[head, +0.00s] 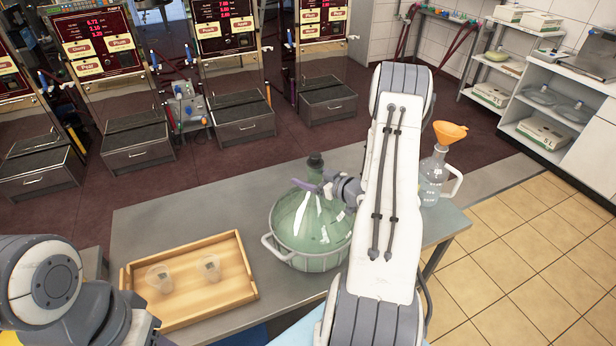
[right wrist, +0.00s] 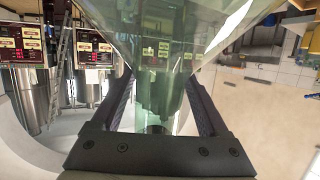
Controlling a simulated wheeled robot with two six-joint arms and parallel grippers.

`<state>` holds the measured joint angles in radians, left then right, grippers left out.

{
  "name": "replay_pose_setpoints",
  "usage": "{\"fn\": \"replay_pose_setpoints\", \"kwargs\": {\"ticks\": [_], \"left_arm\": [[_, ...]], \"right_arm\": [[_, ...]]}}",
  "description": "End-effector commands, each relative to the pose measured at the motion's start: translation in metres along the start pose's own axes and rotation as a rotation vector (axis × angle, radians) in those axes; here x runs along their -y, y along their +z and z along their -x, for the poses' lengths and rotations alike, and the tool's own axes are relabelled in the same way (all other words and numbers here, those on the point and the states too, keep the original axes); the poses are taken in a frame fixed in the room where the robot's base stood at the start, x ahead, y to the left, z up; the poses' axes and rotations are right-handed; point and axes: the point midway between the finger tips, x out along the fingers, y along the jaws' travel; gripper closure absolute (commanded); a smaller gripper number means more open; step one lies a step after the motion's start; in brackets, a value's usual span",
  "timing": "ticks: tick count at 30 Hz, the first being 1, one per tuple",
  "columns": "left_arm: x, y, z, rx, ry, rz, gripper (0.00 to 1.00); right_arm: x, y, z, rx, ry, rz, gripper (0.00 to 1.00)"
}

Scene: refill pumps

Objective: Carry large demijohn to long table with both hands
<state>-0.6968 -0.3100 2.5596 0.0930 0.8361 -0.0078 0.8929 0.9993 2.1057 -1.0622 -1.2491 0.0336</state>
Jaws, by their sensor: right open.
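The large demijohn (head: 312,222) is green glass with a dark cap and sits upright in a pale handled basket (head: 312,262) on a grey metal table (head: 180,222).
A wooden tray (head: 205,308) with two clear cups stands left of the basket. A clear jug with an orange funnel (head: 434,175) stands at the table's right end. Pump cabinets (head: 225,60) line the back. White shelves (head: 545,125) stand at right, beside open tiled floor.

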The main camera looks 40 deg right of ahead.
Motion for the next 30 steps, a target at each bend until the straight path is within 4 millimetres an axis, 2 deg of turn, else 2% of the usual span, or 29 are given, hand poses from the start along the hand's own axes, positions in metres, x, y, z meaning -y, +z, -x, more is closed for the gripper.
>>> {"fn": "replay_pose_setpoints", "kwargs": {"ticks": [5, 9, 16, 22, 30], "left_arm": [[0.001, 0.001, -0.016, 0.000, 0.000, -0.001, 0.50], [0.002, 0.002, -0.027, 0.001, 0.000, 0.001, 0.50], [0.003, 0.002, -0.037, 0.001, 0.000, 0.003, 0.50], [0.003, 0.002, -0.039, 0.001, 0.000, 0.004, 0.50], [0.003, 0.002, -0.039, 0.000, 0.000, 0.004, 0.50]], "right_arm": [[-0.002, 0.004, 0.030, -0.001, 0.008, 0.000, 0.22], [-0.002, 0.004, 0.062, -0.002, 0.010, 0.000, 0.22], [-0.002, 0.002, 0.103, -0.001, 0.007, 0.001, 0.22], [-0.001, 0.001, 0.118, 0.000, 0.003, 0.000, 0.22], [0.000, 0.000, 0.119, 0.000, 0.001, -0.001, 0.22]]}}
